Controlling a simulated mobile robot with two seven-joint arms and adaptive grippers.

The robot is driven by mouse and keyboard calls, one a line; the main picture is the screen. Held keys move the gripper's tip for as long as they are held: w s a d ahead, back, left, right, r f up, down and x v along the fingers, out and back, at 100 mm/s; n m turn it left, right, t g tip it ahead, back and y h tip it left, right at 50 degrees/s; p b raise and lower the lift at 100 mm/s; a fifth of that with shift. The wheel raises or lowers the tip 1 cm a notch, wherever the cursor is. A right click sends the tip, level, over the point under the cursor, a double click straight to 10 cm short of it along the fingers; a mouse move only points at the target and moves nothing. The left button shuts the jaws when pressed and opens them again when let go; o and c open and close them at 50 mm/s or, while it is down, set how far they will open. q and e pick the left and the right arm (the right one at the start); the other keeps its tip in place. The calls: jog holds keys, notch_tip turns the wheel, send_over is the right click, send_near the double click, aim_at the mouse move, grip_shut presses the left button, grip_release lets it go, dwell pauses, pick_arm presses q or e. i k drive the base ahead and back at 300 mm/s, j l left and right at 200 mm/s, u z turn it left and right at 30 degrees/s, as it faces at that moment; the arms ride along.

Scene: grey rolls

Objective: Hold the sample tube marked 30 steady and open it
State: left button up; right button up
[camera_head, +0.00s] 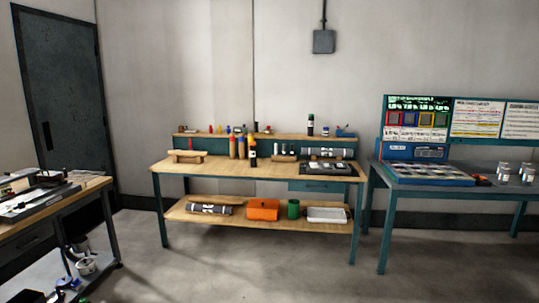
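No sample tube can be picked out as the one marked 30, because any markings are too small to read. Several upright tube-like items stand on the middle workbench (215,170). Neither of my grippers shows in the head view, and nothing is seen being held.
A right-hand table (470,190) carries several small jars (503,172) and a blue sorting tray (430,174). A cluttered bench (60,212) stands at the left. An orange bin (263,210) and green can (293,209) sit on the lower shelf. The floor (260,275) ahead is clear.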

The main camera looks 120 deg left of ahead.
aim_at(253, 150)
jog(key=j+u, duration=0.2)
jog(key=u, duration=1.3)
jog(key=j+u, duration=0.35)
jog(key=i+j+u, duration=0.1)
jog(key=u, duration=0.25)
jog(key=i+j+u, duration=0.15)
jog(key=j+u, duration=0.25)
jog(key=i+j+u, duration=0.6)
jog(key=i+u, duration=0.25)
jog(key=i+j, duration=0.2)
jog(key=i, duration=0.3)
jog(key=i+j+u, duration=0.15)
jog(key=i, duration=0.4)
jog(key=i+j, duration=0.2)
jog(key=i, duration=0.35)
